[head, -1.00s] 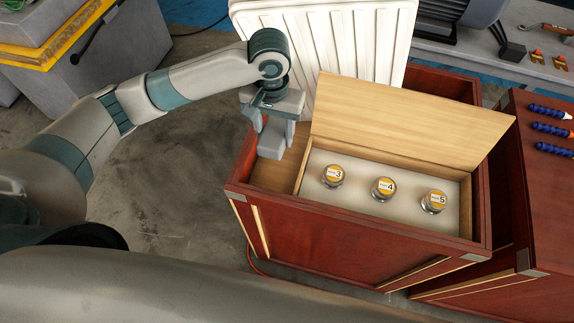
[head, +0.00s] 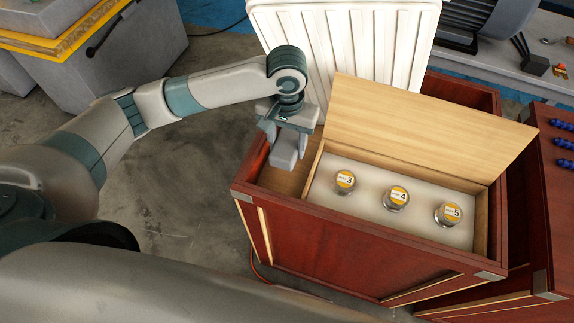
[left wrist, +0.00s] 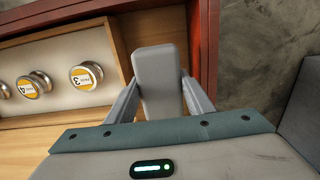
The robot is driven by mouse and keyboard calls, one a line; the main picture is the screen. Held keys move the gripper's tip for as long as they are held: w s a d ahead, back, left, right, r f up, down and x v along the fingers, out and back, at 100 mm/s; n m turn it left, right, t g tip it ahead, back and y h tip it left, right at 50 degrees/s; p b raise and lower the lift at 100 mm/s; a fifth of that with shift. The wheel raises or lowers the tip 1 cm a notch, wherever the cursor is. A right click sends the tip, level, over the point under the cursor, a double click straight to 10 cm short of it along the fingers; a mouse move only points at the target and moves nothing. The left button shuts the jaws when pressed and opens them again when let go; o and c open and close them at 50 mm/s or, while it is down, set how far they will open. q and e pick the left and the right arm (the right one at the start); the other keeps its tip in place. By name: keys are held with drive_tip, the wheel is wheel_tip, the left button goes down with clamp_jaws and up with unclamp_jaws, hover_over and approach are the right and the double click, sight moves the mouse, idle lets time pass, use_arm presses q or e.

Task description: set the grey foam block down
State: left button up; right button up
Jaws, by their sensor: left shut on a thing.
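The grey foam block (head: 283,158) is a small rounded block held between the fingers of my left gripper (head: 288,143). It hangs over the narrow, bare left compartment (head: 273,180) of the red wooden crate (head: 330,240). In the left wrist view the block (left wrist: 157,72) sits upright between the two fingers (left wrist: 160,98), over the wood beside the crate's rim. I cannot tell whether its underside touches the compartment floor. My right gripper is not in view.
A light wooden lid (head: 425,125) stands tilted open behind the white-lined compartment. That compartment holds yellow-topped jars numbered 3 (head: 345,182), 4 (head: 396,198) and 5 (head: 448,214). A wooden divider (head: 312,170) separates the compartments. A white ribbed panel (head: 345,50) rises behind the gripper.

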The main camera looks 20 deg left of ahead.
use_arm(q)
wheel_tip(320, 180, down, 4)
drive_tip(key=shift+s, duration=0.1)
drive_tip(key=shift+f+p, duration=0.3)
drive_tip(key=shift+f, duration=0.3)
drive_tip(key=shift+f, duration=0.1)
wheel_tip(320, 180, down, 3)
drive_tip(key=shift+r+p, duration=0.2)
drive_tip(key=shift+p, duration=0.1)
drive_tip(key=shift+f, duration=0.5)
